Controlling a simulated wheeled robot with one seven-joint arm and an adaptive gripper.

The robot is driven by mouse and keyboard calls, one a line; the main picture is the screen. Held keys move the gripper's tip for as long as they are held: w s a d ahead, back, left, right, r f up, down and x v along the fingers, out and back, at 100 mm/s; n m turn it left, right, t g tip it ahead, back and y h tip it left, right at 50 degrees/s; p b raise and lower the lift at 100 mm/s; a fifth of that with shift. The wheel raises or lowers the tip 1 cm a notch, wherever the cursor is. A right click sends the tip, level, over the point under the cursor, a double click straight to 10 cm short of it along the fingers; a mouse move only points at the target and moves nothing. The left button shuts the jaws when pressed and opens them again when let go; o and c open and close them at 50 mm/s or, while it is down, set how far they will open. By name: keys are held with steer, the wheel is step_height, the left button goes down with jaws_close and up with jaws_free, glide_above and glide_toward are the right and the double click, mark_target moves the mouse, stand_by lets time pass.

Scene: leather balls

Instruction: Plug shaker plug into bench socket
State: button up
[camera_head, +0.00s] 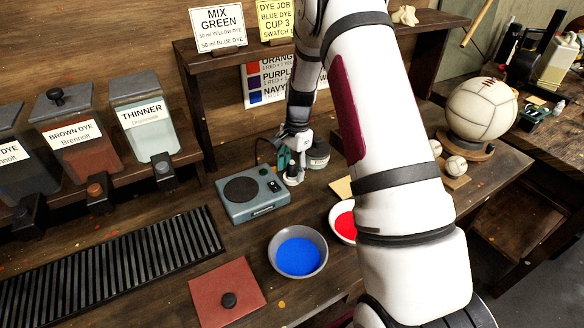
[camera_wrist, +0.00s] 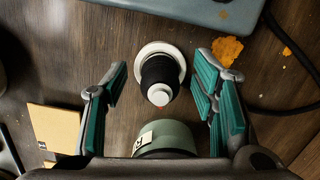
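My gripper (camera_wrist: 162,70) is open, with teal pads on both fingers. A black ribbed piece with a white tip (camera_wrist: 160,80) stands on a round white base between the fingers, apart from both; I cannot tell whether it is the plug. In the head view my gripper (camera_head: 291,152) is just behind the blue-grey shaker (camera_head: 252,194), which has a dark round top. A black cable (camera_wrist: 280,108) curves beside the shaker's edge (camera_wrist: 215,12) in the wrist view; its end is out of view. I cannot make out the bench socket.
A grey-green labelled jar (camera_wrist: 166,137) stands close below the fingers in the wrist view. A blue dye bowl (camera_head: 298,256) and a red one (camera_head: 345,224) stand in front. Dye tanks (camera_head: 75,140) line the left. A stitched ball (camera_head: 481,110) stands right.

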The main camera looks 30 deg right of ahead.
step_height(320, 180, up, 12)
steer(key=d, duration=0.1)
steer(key=shift+d, duration=0.25)
steer(key=shift+w, duration=0.1)
stand_by(0.4)
